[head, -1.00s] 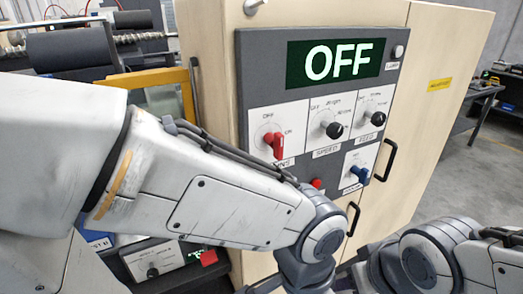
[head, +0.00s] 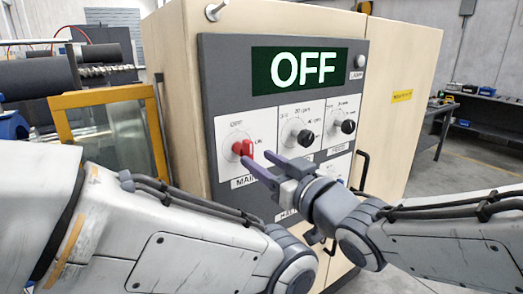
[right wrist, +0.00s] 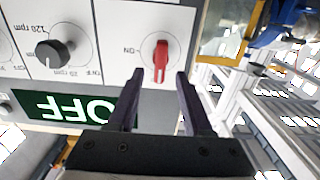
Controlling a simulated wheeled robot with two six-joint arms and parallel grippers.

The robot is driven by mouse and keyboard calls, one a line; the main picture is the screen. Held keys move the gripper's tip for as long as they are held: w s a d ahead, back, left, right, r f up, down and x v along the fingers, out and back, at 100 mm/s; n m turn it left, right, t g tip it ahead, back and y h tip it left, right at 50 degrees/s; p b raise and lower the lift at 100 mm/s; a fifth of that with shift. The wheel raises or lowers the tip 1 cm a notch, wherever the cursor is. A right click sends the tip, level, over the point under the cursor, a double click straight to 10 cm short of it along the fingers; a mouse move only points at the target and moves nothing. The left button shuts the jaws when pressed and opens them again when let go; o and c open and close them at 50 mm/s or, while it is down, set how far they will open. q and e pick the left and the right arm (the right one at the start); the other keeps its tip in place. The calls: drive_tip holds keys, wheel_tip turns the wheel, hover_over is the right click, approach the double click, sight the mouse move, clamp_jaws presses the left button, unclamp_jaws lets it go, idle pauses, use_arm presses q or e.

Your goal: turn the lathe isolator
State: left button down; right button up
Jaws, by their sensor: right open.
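The isolator is a red knob (head: 242,148) on a white plate at the left of the panel, with OFF above and ON to its right. In the right wrist view the panel is upside down, and the red handle (right wrist: 160,62) points toward the display side. My right gripper (head: 256,157) is open, its fingers reaching up-left to the knob. In the right wrist view its fingertips (right wrist: 159,75) stand either side of the handle's line; contact is not clear. The display (head: 300,68) reads OFF. My left arm crosses the lower left; its gripper is out of view.
Two black knobs (head: 303,138) (head: 347,127) sit right of the isolator on the dark panel (head: 222,75). The pale cabinet (head: 400,60) has a black handle (head: 363,170). A yellow-framed guard (head: 110,98) stands at left, and a bench (head: 490,118) at far right.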

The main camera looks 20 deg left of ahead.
sight(251, 154)
drive_tip(key=shift+p+x, duration=0.55)
drive_tip(key=shift+x, duration=2.15)
clamp_jaws()
